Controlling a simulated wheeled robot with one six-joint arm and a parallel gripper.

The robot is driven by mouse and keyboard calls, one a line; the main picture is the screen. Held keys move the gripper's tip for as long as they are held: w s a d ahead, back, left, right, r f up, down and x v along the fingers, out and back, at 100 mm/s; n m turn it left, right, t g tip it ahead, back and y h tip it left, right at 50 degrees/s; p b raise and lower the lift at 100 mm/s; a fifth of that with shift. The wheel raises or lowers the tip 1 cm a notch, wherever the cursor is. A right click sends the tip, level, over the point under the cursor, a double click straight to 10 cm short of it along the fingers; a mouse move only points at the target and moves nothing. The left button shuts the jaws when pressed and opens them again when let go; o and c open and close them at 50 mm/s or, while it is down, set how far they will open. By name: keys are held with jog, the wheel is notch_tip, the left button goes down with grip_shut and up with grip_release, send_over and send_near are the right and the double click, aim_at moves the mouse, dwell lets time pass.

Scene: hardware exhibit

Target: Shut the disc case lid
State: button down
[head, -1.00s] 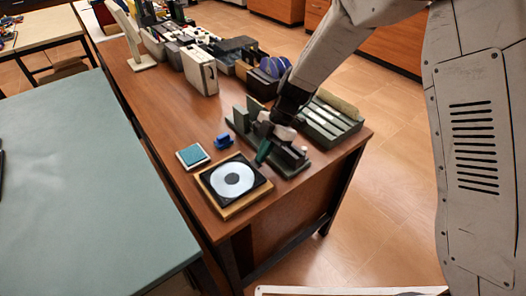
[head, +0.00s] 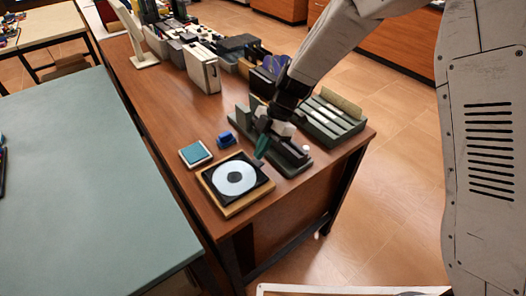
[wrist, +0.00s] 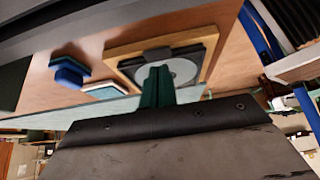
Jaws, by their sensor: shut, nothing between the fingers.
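The disc case (head: 211,187) lies on a wooden base near the table's front corner. It is a black square tray with a white disc (head: 235,179) face up, so it stands open. In the wrist view the disc (wrist: 183,70) shows just behind my fingers, with a dark grey tab at the case's edge. I cannot clearly make out the lid. My gripper (head: 262,148) has green fingers, shut and empty, just beyond the upper right edge of the case. It also shows in the wrist view (wrist: 157,84). I cannot tell if it touches anything.
A dark green-grey fixture (head: 298,164) stands right of the case, close to my gripper. A grooved rack (head: 333,122) is behind it. A teal pad (head: 195,153) and a blue block (head: 226,139) lie left of and behind the case. Several boxes crowd the table's far end.

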jog(key=w+d+r, duration=0.6)
jog(key=d+r, duration=0.1)
jog(key=r, duration=0.1)
jog(key=s+d+r+m+t+h, duration=0.1)
jog(key=s+d+r+m, duration=0.3)
jog(key=s+d+m, duration=0.3)
jog(key=s+d+r+m+t+h, duration=0.2)
jog(key=s+d+r+m, duration=0.3)
jog(key=s, duration=0.8)
jog(key=s+d+r+m+t+h, duration=0.1)
jog(key=s+d+r+m, duration=0.4)
jog(key=s+d+m, duration=0.6)
jog(key=m+t, duration=0.1)
jog(key=m, duration=0.2)
jog(key=shift+d+h, duration=0.2)
jog(key=shift+h, duration=0.1)
